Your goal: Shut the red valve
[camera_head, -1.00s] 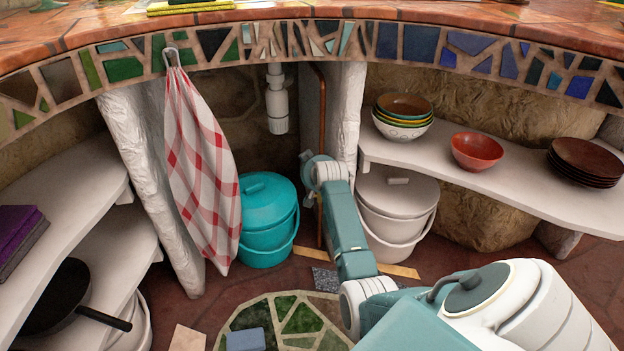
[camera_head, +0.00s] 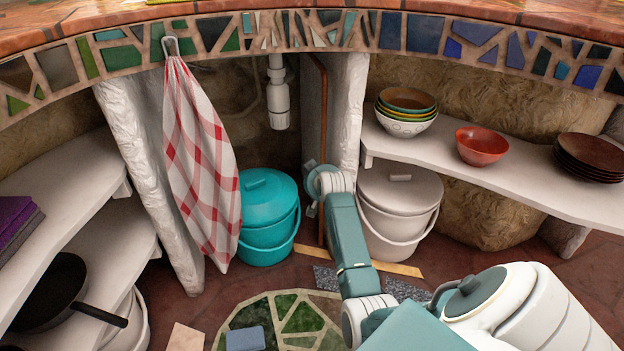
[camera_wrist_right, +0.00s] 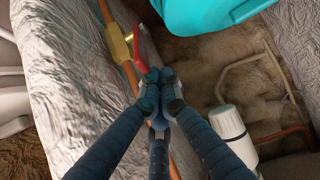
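In the right wrist view, the red valve handle (camera_wrist_right: 145,45) sticks out from a brass valve body (camera_wrist_right: 121,44) on a copper pipe (camera_wrist_right: 106,12). My right gripper (camera_wrist_right: 160,88) has its fingertips drawn together, just below the lower end of the red handle. That end is close to or touching the fingertips; I cannot tell which. No object shows between the fingers. In the head view, my right arm reaches under the counter, and its gripper and the valve are hidden. The copper pipe (camera_head: 323,130) shows there beside a white post. My left gripper is not in view.
A turquoise lidded bucket (camera_head: 268,215) and a white bucket (camera_head: 399,205) flank my arm. A checked towel (camera_head: 202,165) hangs at the left. Bowls stand on the right shelf (camera_head: 480,170). In the wrist view, a white cylindrical fitting (camera_wrist_right: 227,122) is near my fingers.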

